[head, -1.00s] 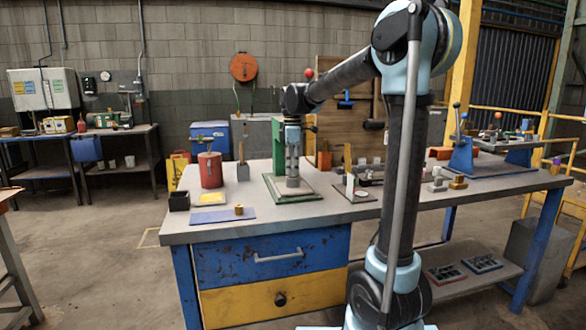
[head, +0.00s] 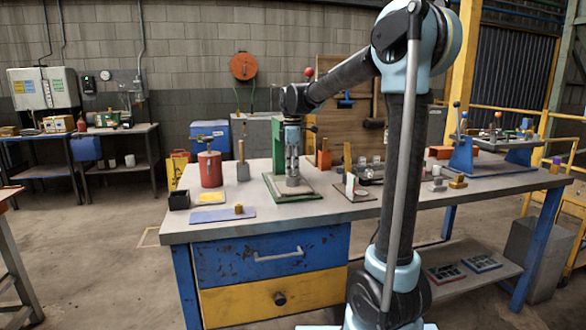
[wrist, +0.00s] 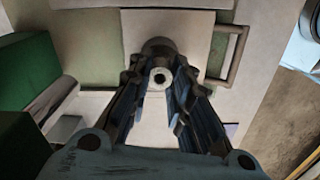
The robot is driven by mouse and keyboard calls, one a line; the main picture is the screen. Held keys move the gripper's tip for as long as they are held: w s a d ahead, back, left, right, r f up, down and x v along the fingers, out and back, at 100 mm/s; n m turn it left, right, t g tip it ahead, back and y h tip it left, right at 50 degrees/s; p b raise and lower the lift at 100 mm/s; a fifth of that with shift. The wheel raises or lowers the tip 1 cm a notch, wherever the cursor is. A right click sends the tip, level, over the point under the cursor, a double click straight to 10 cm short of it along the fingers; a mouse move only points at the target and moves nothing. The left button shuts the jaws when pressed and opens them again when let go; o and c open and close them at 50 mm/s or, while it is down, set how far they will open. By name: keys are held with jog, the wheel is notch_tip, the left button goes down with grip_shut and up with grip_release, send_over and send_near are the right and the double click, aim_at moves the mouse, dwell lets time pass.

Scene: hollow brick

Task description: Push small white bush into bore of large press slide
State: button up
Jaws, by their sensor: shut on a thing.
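My gripper (head: 292,168) points straight down at the green press on the bench, and its fingers are closed in. In the wrist view my gripper (wrist: 160,82) has a small pale ring, the white bush (wrist: 160,77), between its fingertips. A dark hole shows in the ring's middle. Just beyond it is a larger grey round part (wrist: 158,47), which looks like the press slide. In the head view this grey part (head: 293,183) stands directly under the fingertips. Its bore is hidden, and I cannot tell whether the bush is inside it.
The green press column (head: 278,148) stands close behind my gripper. A red can (head: 210,171), a black box (head: 179,200) and a blue plate (head: 221,215) lie to the left. A small board (head: 360,199) with an upright piece is to the right. The bench front is clear.

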jog(key=shift+f, duration=0.55)
jog(key=o, duration=0.9)
jog(key=shift+c, duration=0.2)
notch_tip(320, 180, up, 12)
dwell(0.3)
jog(key=shift+f, duration=0.1)
